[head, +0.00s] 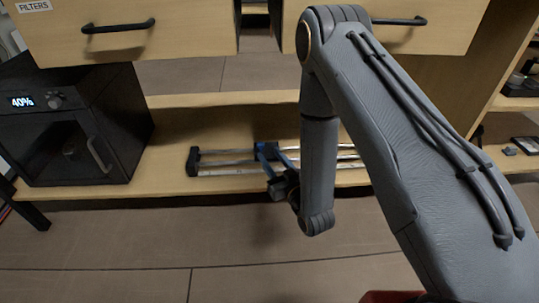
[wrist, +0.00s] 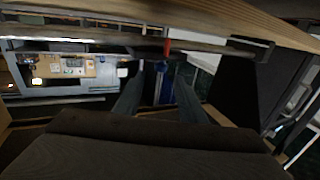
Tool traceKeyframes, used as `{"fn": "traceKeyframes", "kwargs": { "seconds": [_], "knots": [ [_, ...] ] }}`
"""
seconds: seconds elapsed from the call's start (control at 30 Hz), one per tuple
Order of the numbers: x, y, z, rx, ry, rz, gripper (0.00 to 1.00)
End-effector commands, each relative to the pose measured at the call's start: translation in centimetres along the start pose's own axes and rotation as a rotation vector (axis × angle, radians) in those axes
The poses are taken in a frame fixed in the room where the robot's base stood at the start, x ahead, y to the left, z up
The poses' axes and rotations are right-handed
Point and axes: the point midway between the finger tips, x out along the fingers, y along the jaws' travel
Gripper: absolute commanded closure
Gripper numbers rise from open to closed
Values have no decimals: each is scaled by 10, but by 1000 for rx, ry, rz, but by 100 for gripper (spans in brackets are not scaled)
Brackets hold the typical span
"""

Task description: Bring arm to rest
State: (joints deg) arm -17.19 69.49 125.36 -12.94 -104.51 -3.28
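My arm (head: 405,130) reaches in from the right in the head view, bends at the top and drops down in front of the lower wooden shelf. My gripper (head: 276,148) is at its lower end, pointing toward the metal rails on that shelf. In the wrist view my gripper (wrist: 158,82) has its two fingers apart, so it looks open. A blue part (wrist: 163,88) shows in the gap between them; I cannot tell whether it touches either finger. The arm hides part of the rails.
The metal rails (head: 228,162) with a dark end block lie on the lower shelf (head: 165,170). A black oven-like box (head: 70,130) reading 40% stands left. Drawers (head: 170,35) with black handles hang above. Open floor (head: 120,245) lies in front.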

Motion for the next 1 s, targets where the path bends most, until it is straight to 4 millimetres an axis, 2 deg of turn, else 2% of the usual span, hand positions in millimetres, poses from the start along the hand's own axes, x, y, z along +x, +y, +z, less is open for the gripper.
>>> {"fn": "traceKeyframes", "kwargs": {
  "seconds": [0.3, 0.47, 0.6, 0.77, 0.87, 1.0],
  "knots": [
    [1, 0, -1, -1, -2, 0, 63],
    [14, -5, -13, -13, -55, -7, 63],
    [31, -15, -33, -30, -166, -15, 63],
    [40, -28, -59, -45, -313, -18, 63],
    [37, -37, -78, -50, -411, -17, 63],
    [24, -51, -104, -48, -549, -16, 63]
  ]
}}
